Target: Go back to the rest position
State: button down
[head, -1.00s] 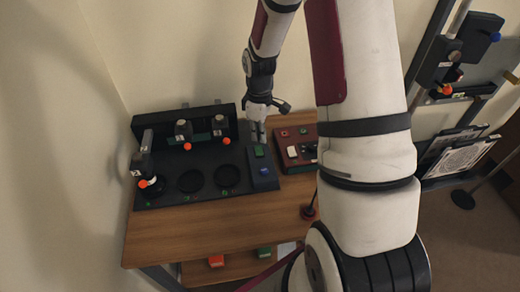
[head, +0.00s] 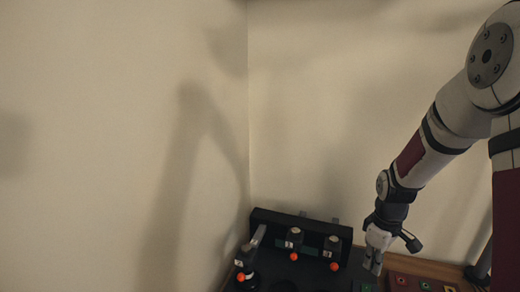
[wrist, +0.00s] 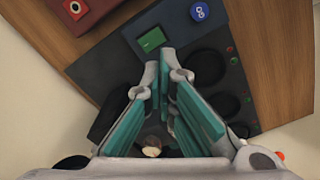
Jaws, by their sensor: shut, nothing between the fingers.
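My gripper (head: 372,262) hangs at the lower right of the head view, pointing down near the right end of a dark station (head: 325,275). In the wrist view its teal-padded fingers (wrist: 165,68) come together at the tips, with nothing held between them. Beyond the fingertips are a green button (wrist: 151,40) and a blue button (wrist: 199,11) on the station's dark blue panel. I cannot tell the exact height of the fingertips above the panel.
Several grey units with orange knobs, one at the station's left (head: 245,262), stand along it. A dark red box (head: 415,284) lies to the right on the wooden table (wrist: 270,40). Bare walls (head: 120,120) stand behind and to the left.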

jog(key=s+a+r+m+t, duration=0.1)
jog(key=s+a+r+m, duration=0.2)
jog(key=r, duration=0.7)
jog(key=s+a+r+m+t, duration=0.1)
jog(key=s+a+r+m, duration=0.1)
jog(key=s+a+r, duration=0.3)
jog(key=s+a+r+m+t, duration=0.2)
jog(key=s+a+r, duration=0.2)
jog(key=s+r, duration=0.5)
jog(key=s, duration=0.5)
jog(key=shift+s+a+t, duration=0.15)
jog(key=shift+a+t, duration=0.15)
jog(key=shift+a, duration=0.05)
jog(key=c, duration=2.3)
grip_release()
